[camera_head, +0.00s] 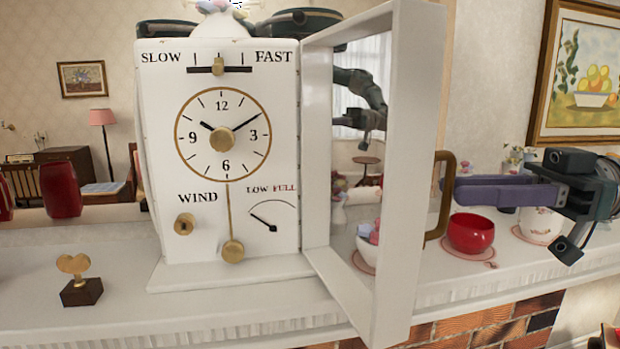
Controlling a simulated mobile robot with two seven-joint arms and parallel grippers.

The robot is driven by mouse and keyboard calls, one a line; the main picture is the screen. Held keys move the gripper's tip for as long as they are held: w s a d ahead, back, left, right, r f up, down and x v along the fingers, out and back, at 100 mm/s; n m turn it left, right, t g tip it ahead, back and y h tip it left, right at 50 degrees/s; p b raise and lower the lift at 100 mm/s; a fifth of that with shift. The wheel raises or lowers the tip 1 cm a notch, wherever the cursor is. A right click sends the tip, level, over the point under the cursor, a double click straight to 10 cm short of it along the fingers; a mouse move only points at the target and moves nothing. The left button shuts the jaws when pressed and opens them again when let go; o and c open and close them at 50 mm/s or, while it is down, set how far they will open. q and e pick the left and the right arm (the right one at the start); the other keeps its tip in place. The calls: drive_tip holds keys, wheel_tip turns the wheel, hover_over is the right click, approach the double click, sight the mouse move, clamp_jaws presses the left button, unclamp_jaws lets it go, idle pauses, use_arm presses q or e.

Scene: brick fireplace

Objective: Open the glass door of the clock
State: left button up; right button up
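The white clock (160,110) stands upright on the mantel, its dial, SLOW–FAST slider, WIND hole and pendulum uncovered. Its white-framed glass door (405,120) is swung out toward me on the right side of the clock face. A brass handle (447,195) sits on the door's outer right side. My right gripper (458,190) comes in from the right with purple fingers pointing left, tips at or very near the handle. The fingers lie close together; whether they grip the handle is unclear. My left gripper does not show directly; a dark arm appears through the door glass, apparently as a reflection.
A gold heart-topped key (76,275) on a dark block stands on the mantel (180,312) at left. A red bowl (470,233) and a white patterned cup (540,222) stand right of the door, below my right gripper. The mantel before the clock is clear.

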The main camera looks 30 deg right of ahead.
drive_tip(key=b+v, duration=0.1)
drive_tip(key=v, duration=0.6)
idle(0.3)
